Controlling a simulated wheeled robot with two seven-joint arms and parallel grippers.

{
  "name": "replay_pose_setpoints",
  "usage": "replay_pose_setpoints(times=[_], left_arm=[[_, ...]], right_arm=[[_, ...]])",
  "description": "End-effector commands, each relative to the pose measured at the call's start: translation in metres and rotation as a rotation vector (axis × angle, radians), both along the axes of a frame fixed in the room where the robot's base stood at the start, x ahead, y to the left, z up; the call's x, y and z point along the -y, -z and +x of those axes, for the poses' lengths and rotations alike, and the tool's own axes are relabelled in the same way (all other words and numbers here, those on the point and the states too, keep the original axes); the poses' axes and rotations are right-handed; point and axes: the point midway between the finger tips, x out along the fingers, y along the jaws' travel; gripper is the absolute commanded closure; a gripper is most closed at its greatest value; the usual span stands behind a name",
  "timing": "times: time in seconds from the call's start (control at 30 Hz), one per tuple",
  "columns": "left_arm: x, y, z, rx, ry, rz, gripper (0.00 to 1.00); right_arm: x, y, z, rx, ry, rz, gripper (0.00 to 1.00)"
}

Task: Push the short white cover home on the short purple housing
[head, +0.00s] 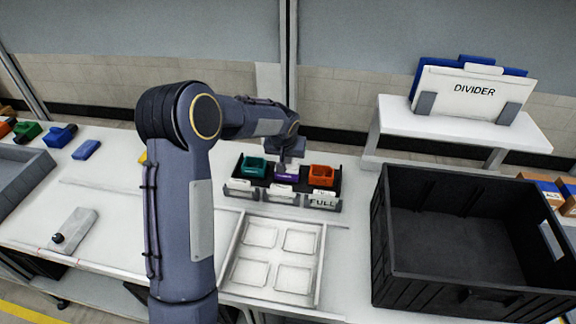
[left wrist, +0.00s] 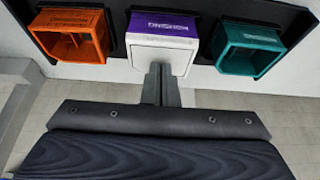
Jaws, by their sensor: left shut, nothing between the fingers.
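The short purple housing (head: 286,177) stands in the middle place of a black pallet, between a teal and an orange housing. It also shows at the top of the left wrist view (left wrist: 163,24). The short white cover (left wrist: 150,54) is on the purple housing; I cannot tell whether it is fully seated. My left gripper (head: 283,163) is above the housing, and in the left wrist view its shut fingers (left wrist: 160,68) reach the white cover's face, touching or very near it. Nothing is between the fingers. My right gripper is not in view.
The black pallet (head: 330,190) also holds the open teal housing (head: 252,166) and open orange housing (head: 321,176). A white tray (head: 234,262) with recesses lies in front. A large black crate (head: 470,296) stands right, below a raised shelf (head: 460,128) with the divider panels.

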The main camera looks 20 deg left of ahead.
Motion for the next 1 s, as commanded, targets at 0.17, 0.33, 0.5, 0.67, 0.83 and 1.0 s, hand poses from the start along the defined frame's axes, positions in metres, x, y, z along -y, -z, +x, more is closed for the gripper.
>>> replay_pose_setpoints(times=[0.17,0.33,0.5,0.67,0.83,1.0], left_arm=[[0.0,-0.004,0.0,0.002,0.0,0.001,1.0],[0.0,-0.017,0.001,0.004,-0.001,0.0,1.0],[0.0,-0.031,0.001,0.004,0.0,0.0,1.0],[0.0,-0.044,0.001,0.004,0.001,0.001,1.0],[0.0,-0.058,0.001,0.004,0.0,0.0,1.0],[0.0,-0.07,0.001,0.003,-0.001,-0.001,1.0]], right_arm=[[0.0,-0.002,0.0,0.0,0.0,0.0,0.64],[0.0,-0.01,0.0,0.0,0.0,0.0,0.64],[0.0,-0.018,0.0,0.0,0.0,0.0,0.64],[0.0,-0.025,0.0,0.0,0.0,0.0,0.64],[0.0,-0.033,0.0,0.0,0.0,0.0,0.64],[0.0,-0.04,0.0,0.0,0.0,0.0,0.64]])
